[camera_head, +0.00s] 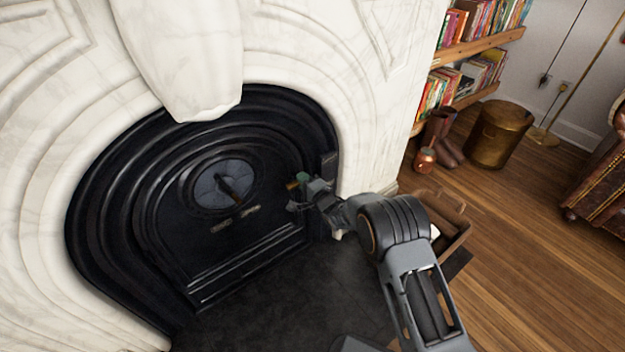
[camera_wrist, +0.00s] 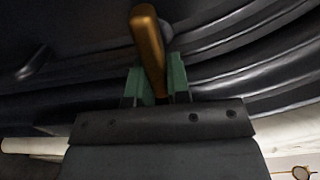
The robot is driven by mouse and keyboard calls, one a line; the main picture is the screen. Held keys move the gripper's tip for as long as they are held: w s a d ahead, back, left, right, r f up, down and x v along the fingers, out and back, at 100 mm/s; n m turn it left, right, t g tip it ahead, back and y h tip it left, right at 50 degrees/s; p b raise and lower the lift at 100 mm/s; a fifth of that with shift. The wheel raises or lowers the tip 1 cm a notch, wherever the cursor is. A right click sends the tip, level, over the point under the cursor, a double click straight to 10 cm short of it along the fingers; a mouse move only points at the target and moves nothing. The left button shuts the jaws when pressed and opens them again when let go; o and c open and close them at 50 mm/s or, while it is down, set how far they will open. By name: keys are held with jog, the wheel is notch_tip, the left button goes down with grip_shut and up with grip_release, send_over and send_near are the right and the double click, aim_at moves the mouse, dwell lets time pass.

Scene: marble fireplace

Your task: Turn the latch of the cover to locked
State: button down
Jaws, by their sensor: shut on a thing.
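The black fireplace cover (camera_head: 165,215) stands upright in the marble surround. A round plate with a bar-shaped handle (camera_head: 226,187) sits at its middle. The brass latch (camera_head: 292,185) is at the cover's right side, and its long handle shows in the wrist view (camera_wrist: 149,50). My gripper (camera_head: 303,190) is at the latch. In the wrist view its green fingers (camera_wrist: 155,85) are shut on the lower part of the latch, one on each side. The latch handle points up and slightly left in that view. Its pivot is hidden from me.
The white marble surround (camera_head: 372,85) rises around the cover. A dark hearth (camera_head: 290,300) lies below it. To the right are a wooden crate (camera_head: 458,232), a brass bucket (camera_head: 500,135), boots (camera_head: 446,140) and bookshelves (camera_head: 480,45). Wooden floor (camera_head: 530,260) is open at the right.

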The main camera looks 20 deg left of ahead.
jog(key=shift+s+a+r, duration=0.2)
jog(key=shift+s+a, duration=0.05)
jog(key=shift+a, duration=0.05)
jog(key=c, duration=1.3)
grip_release()
jog(key=shift+s+a+g, duration=0.1)
jog(key=shift+s+g, duration=0.05)
jog(key=shift+g, duration=0.15)
jog(key=shift+o, duration=1.1)
jog(key=shift+w+d+f, duration=0.1)
jog(key=shift+w+d, duration=0.15)
jog(key=p+v, duration=0.4)
jog(key=v, duration=1)
jog(key=shift+s+a, duration=0.1)
